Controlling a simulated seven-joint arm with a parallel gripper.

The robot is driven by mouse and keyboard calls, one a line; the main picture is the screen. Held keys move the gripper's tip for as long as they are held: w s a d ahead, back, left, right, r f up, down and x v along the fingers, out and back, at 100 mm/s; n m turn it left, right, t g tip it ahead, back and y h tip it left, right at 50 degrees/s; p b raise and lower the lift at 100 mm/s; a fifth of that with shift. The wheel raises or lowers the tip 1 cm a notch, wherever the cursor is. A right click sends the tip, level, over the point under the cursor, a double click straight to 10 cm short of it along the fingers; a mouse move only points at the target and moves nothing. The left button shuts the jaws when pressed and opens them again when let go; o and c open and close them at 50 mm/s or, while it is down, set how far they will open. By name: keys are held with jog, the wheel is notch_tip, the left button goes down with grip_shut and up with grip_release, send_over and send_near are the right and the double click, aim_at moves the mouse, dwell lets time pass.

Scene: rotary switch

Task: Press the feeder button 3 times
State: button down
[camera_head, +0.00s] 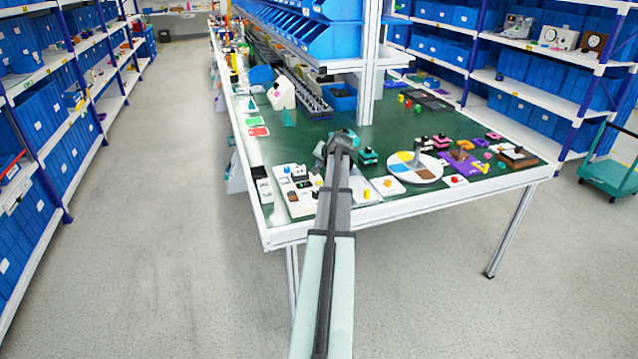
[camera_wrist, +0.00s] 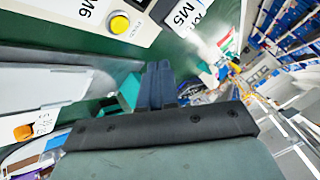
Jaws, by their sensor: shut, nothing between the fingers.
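My gripper (camera_head: 342,140) is over the front left part of the green table, its arm reaching in from the bottom. In the wrist view its dark blue fingers (camera_wrist: 158,84) are together with nothing between them. A round yellow button (camera_wrist: 119,24) sits on a white box at the top of the wrist view, apart from the fingers. An orange button (camera_wrist: 23,132) on a white base shows at the lower left. The small print beside both buttons is too small to read, so I cannot tell which is the feeder button.
The green table (camera_head: 400,125) has a white rim. A white panel of small devices (camera_head: 296,186) lies left of my arm. A round coloured dial (camera_head: 414,166) with an upright post and a white pad with an orange button (camera_head: 388,184) are to the right. Blue bins (camera_head: 300,35) hang above.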

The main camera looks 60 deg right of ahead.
aim_at(320, 183)
notch_tip(320, 183, up, 4)
jog(key=shift+f, duration=0.1)
dwell(0.4)
jog(key=shift+f, duration=0.1)
jog(key=shift+f, duration=4.3)
jog(key=shift+f, duration=0.25)
jog(key=shift+f, duration=0.2)
